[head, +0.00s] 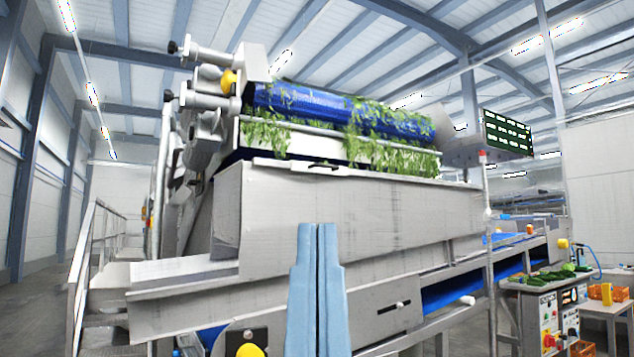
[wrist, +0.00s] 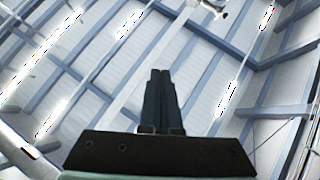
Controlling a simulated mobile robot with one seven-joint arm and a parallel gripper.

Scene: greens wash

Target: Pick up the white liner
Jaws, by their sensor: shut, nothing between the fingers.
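I cannot make out a white liner in either view. My gripper (head: 318,228) stands upright in the lower middle of the head view, in front of the washing machine. Its two light blue fingers are pressed together with nothing held between them. In the wrist view, the gripper (wrist: 160,73) shows as two dark closed fingers, pointing up towards the roof beams. Nothing is near the fingertips there.
The large grey washing machine (head: 330,205) fills the middle, with leafy greens (head: 390,155) on its blue roller (head: 335,106). A railing (head: 85,250) stands left. Floor (head: 30,310) is open at left.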

